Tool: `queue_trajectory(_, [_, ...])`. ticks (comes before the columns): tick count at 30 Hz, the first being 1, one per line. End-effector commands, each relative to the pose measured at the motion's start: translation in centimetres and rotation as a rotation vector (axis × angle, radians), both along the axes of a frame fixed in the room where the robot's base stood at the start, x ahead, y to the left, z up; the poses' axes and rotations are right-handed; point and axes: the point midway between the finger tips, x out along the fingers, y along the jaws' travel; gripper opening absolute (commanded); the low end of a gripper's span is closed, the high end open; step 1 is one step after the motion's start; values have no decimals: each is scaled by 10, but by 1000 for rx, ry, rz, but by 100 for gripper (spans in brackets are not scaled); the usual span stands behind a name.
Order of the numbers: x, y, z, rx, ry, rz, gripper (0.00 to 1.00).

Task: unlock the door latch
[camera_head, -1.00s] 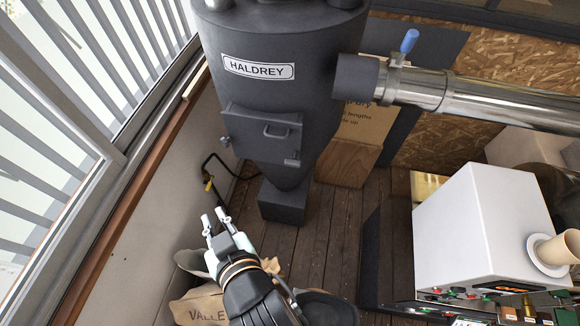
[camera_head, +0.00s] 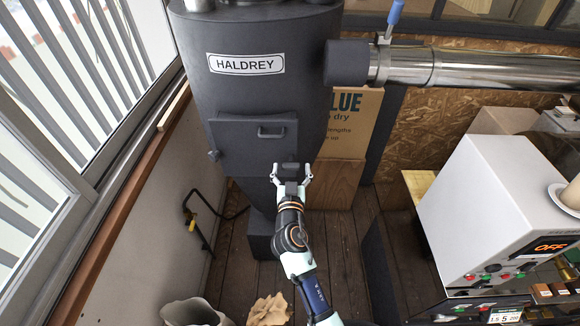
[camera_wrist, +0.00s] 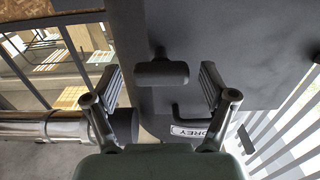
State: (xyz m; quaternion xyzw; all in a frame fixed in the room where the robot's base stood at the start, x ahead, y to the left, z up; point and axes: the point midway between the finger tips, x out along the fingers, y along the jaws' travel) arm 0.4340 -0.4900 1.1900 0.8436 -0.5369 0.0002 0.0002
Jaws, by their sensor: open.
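The dark grey door (camera_head: 240,148) is set in the front of the dark cyclone body, closed, with a bar handle (camera_head: 271,132) near its top. The door latch (camera_wrist: 161,73) is a small dark block on a short stem; the wrist view shows it between my spread fingers, with room on both sides. My gripper (camera_head: 292,170) is open at the lower right corner of the door, its fingertips on either side of the latch. Whether either finger touches the latch cannot be told. In the head view my gripper partly hides the latch.
A nameplate reading HALDREY (camera_head: 246,64) is above the door. A shiny horizontal pipe (camera_head: 480,68) runs right from the body. A white machine (camera_head: 490,205) stands at the right. A windowed wall is on the left; a sack (camera_head: 270,310) lies on the floor.

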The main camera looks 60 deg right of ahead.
Motion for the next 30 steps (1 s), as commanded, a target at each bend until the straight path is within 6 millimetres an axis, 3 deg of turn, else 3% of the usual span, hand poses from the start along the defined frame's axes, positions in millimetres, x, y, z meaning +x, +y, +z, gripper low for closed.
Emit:
queue_trajectory(4, [6,-12,0,0,0,1,83])
queue_trajectory(11, [6,-13,0,0,0,1,83])
queue_trajectory(22, [6,-12,0,0,0,2,25])
queue_trajectory(30, [6,-12,-1,-9,20,2,23])
